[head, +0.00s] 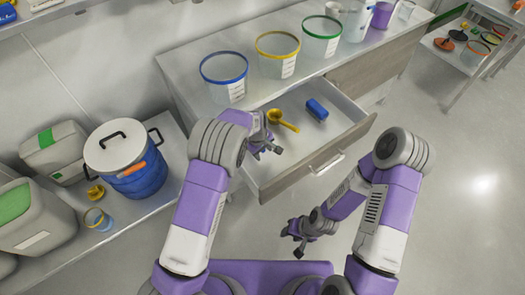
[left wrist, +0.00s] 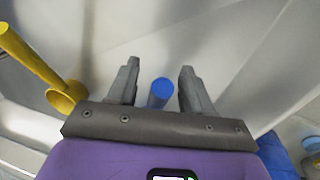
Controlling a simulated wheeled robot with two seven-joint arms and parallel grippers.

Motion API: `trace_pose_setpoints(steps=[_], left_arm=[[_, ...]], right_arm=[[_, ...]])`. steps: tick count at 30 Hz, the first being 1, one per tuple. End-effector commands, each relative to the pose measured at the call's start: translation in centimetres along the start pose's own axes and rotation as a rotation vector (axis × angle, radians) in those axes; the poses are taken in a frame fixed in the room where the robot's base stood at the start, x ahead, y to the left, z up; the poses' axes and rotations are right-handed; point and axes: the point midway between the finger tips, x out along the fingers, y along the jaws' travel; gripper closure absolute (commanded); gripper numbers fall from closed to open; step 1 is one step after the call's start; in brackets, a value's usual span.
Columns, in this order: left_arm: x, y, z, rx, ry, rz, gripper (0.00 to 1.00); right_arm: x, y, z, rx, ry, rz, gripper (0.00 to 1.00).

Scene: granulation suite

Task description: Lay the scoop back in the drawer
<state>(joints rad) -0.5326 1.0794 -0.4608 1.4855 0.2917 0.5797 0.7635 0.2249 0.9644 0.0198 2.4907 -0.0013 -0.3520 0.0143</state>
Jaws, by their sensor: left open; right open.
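The yellow scoop (head: 275,116) lies in the open drawer (head: 342,136), its handle pointing to the lower right in the head view. It also shows at the left of the left wrist view (left wrist: 62,97), outside the fingers. My left gripper (head: 266,142) is open over the drawer's left part, close to the scoop and not holding it. In the left wrist view, a blue round-ended thing (left wrist: 160,92) shows between my left fingers (left wrist: 159,75); I cannot tell how far below. My right gripper (head: 301,238) is open and empty, in front of the drawer and lower.
A blue cylindrical thing (head: 317,109) lies in the drawer right of the scoop. Blue-rimmed (head: 224,80), yellow-rimmed (head: 278,58) and green-rimmed (head: 320,40) tubs stand on the counter above. A lidded blue drum (head: 140,180) stands at left. Floor at right is clear.

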Motion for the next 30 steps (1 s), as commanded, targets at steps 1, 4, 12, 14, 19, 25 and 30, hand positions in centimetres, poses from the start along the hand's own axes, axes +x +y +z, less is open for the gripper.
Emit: trace_pose_setpoints(steps=[1,4,12,14,19,25,30], left_arm=[[-0.9,0.1,0.0,0.001,0.001,0.002,0.5],[-2.8,0.2,0.0,0.001,0.002,0.004,0.5],[-8.7,0.1,0.0,0.0,0.001,0.003,0.5],[-9.7,0.1,0.0,-0.001,0.001,0.003,0.5],[-11.4,0.1,0.0,0.001,0.001,0.001,0.5],[-11.8,0.0,0.0,0.0,0.001,0.0,0.5],[-11.7,0.0,0.0,0.0,0.001,0.0,0.5]], right_arm=[[-0.3,-0.1,0.0,0.0,0.0,0.0,0.57],[-0.9,-0.3,0.0,0.0,0.0,0.0,0.57],[-2.5,-0.9,0.1,0.0,0.0,0.0,0.57],[-2.7,-1.0,0.1,0.0,0.0,0.0,0.57],[-3.1,-1.1,0.1,0.0,0.0,0.0,0.57],[-3.1,-1.2,0.1,0.0,0.0,0.0,0.57],[-3.1,-1.1,0.1,0.0,0.0,0.0,0.57]])
